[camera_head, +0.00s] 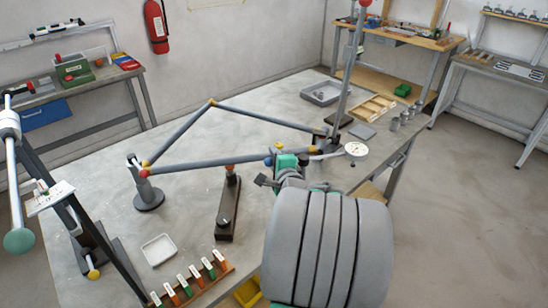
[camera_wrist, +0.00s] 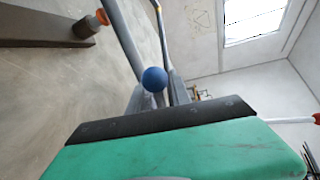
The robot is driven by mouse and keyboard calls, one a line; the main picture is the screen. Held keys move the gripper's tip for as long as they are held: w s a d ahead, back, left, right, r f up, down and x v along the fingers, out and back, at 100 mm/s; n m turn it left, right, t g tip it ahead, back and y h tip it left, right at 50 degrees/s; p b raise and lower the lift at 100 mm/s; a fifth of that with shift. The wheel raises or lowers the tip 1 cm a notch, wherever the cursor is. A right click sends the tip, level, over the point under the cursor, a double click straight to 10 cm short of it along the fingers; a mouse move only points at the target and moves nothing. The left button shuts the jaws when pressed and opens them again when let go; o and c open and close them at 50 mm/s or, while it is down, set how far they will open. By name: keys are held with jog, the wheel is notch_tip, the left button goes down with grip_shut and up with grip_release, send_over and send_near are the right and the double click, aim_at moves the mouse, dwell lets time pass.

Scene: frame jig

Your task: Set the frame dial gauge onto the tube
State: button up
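The frame is grey tubes on stands on the workbench. Its near tube (camera_head: 200,164) runs from the left stand towards the upright post at the right. A blue ball (camera_head: 268,160) shows on this tube beside my gripper, and also in the wrist view (camera_wrist: 154,79). The round white dial gauge (camera_head: 356,149) is right of my gripper; a pale stem reaches from it towards the gripper. My gripper (camera_head: 285,164) is at the near tube, largely hidden by my wrist. Its fingertips are not clear. A green block with a black strip (camera_wrist: 160,120) fills the wrist view's lower part; I cannot tell if the gauge is gripped.
A dark stand with an orange knob (camera_head: 229,210) is left of my gripper. A white tray (camera_head: 158,250) and a rack of colored tags (camera_head: 193,284) are in front. A wooden tray (camera_head: 373,107) and grey tray (camera_head: 321,93) are behind. The left middle of the bench is clear.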

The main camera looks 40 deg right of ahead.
grip_shut()
dwell(1.1)
